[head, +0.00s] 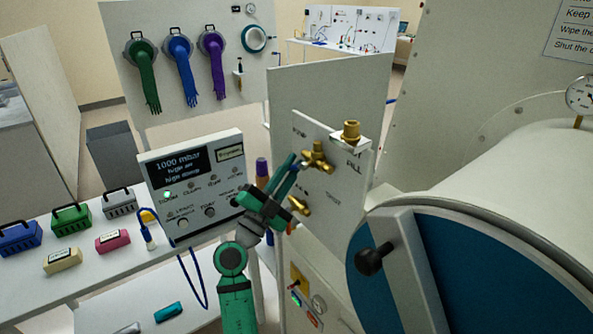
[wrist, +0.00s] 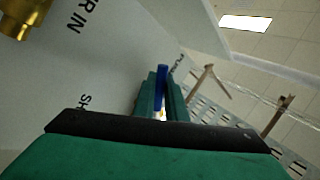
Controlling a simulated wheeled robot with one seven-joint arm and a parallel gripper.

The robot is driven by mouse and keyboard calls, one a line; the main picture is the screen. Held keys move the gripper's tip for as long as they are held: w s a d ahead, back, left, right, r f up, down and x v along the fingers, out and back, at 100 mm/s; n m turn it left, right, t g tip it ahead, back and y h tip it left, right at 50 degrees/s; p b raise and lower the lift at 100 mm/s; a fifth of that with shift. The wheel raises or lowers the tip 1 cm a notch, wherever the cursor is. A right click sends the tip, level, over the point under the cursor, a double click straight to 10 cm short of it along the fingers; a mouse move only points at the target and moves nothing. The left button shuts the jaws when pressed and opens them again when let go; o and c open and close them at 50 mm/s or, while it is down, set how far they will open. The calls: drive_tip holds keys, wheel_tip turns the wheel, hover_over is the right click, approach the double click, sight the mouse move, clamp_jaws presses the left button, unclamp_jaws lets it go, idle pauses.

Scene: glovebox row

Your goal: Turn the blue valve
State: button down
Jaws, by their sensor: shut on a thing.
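My gripper (head: 297,161) is at the upper part of the pale valve panel (head: 328,200) in the head view, its fingers pointing up and to the right. Its tips meet the upper brass valve (head: 317,157). In the wrist view, the blue valve handle (wrist: 161,76) stands as a narrow bar between the two green fingers (wrist: 160,95), which are shut on it. The fingers hide most of the handle in the head view. A second brass valve (head: 299,206) sits lower on the panel, close to my wrist.
A brass fitting (head: 351,131) tops the panel. A controller box (head: 196,184) reading 1000 mbar stands left of my arm. The large round blue door (head: 460,270) with its black knob (head: 372,261) fills the lower right. Coloured cases (head: 70,217) lie on the left bench.

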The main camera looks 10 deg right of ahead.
drive_tip(key=shift+a+r+m, duration=0.1)
drive_tip(key=shift+r+m, duration=0.05)
drive_tip(key=shift+m, duration=0.15)
drive_tip(key=c, duration=1.8)
unclamp_jaws()
drive_tip(key=v, duration=1)
drive_tip(key=shift+s+a+f, duration=0.2)
drive_tip(key=shift+s+f, duration=0.05)
drive_tip(key=shift+c, duration=0.6)
